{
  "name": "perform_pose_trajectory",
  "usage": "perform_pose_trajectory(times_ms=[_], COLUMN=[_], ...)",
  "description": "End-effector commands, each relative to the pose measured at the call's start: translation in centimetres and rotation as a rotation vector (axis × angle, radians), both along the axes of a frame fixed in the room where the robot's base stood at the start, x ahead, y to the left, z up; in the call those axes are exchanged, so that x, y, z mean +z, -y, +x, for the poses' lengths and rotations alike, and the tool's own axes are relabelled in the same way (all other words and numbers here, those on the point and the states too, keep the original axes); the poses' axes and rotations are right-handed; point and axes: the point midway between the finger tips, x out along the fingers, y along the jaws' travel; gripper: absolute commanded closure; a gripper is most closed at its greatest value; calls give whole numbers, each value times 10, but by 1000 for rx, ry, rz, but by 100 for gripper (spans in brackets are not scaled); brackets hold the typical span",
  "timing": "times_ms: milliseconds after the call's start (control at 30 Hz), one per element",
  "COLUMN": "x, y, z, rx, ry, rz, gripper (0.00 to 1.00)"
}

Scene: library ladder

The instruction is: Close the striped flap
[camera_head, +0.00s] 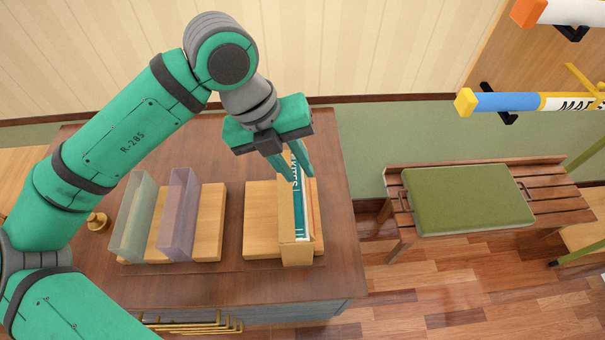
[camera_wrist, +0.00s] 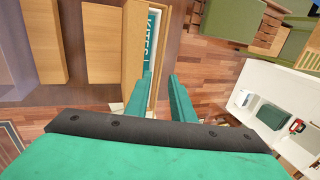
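I cannot make out a striped flap in either view. My gripper (camera_head: 300,176) is over the desk, pointing down at an upright tan box holder (camera_head: 297,252). Its two green fingers are apart in the wrist view (camera_wrist: 160,77), and I see nothing clearly held between them. The holder contains a teal book (camera_head: 298,212) with white lettering; its spine also shows in the wrist view (camera_wrist: 153,35). The fingers hide part of the holder's upper end. I cannot tell whether they touch it.
Two translucent holders, one greenish (camera_head: 133,220) and one purple (camera_head: 178,215), stand left on the brown desk (camera_head: 230,277). A slatted bench (camera_head: 560,200) with a green cushion (camera_head: 467,199) is to the right. Coloured bars (camera_head: 510,102) jut out at upper right. Open floor lies between.

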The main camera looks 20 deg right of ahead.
Motion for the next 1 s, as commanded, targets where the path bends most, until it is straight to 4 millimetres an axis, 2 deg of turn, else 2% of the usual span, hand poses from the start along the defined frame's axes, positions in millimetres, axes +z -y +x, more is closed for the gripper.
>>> perform_pose_trajectory(times_ms=[100,300,667,767,1000], x=[-17,-35,-39,-39,-39], y=[5,11,14,14,13], z=[-2,-3,-4,-4,-4], rx=[-1,-1,-3,-2,-2], ry=[-1,1,0,0,0], rz=[0,1,0,0,-2], gripper=[78,78,78,100,100])
